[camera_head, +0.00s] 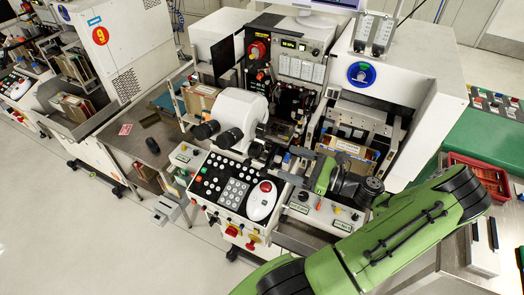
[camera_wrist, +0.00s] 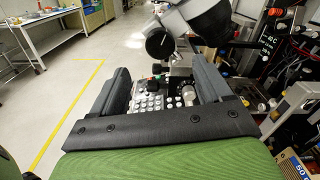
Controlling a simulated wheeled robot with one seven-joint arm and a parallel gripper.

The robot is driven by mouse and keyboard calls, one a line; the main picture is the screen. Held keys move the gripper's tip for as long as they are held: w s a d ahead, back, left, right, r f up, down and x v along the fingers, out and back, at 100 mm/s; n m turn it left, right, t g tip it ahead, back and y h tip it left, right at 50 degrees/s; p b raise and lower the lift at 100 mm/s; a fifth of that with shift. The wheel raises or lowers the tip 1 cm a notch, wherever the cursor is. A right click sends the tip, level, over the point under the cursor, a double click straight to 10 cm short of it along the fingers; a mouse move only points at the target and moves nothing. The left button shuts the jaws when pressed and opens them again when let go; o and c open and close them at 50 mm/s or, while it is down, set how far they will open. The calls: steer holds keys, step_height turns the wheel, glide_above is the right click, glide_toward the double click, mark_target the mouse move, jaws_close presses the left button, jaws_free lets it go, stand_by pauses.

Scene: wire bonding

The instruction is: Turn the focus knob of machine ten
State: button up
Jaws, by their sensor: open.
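The bonding machine in the middle carries a white microscope (camera_head: 240,112) with black eyepieces (camera_head: 216,132). Its number does not show. A dark round knob (camera_head: 256,149) sits low beside the microscope; I cannot tell whether it is the focus knob. In the wrist view the microscope (camera_wrist: 205,18) stands ahead, with a black eyepiece (camera_wrist: 159,43) above the gap between my fingers. My gripper (camera_wrist: 161,76) is open and empty, its two grey fingers apart. In the head view my gripper (camera_head: 289,164) is right of the microscope, above the machine's front, partly hidden by my wrist.
Below is a control panel (camera_head: 232,188) with buttons and a white pad with a red button (camera_head: 263,197). A wood-coloured magazine (camera_head: 347,158) stands close behind my wrist. A machine marked 9 (camera_head: 101,36) is at left. A red bin (camera_head: 476,172) is at right. Floor at front left is clear.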

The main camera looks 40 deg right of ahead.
mark_target(260, 152)
steer(key=x, duration=0.9)
steer(key=shift+w+f+p, duration=0.1)
steer(key=shift+p, duration=0.25)
steer(key=shift+c, duration=0.4)
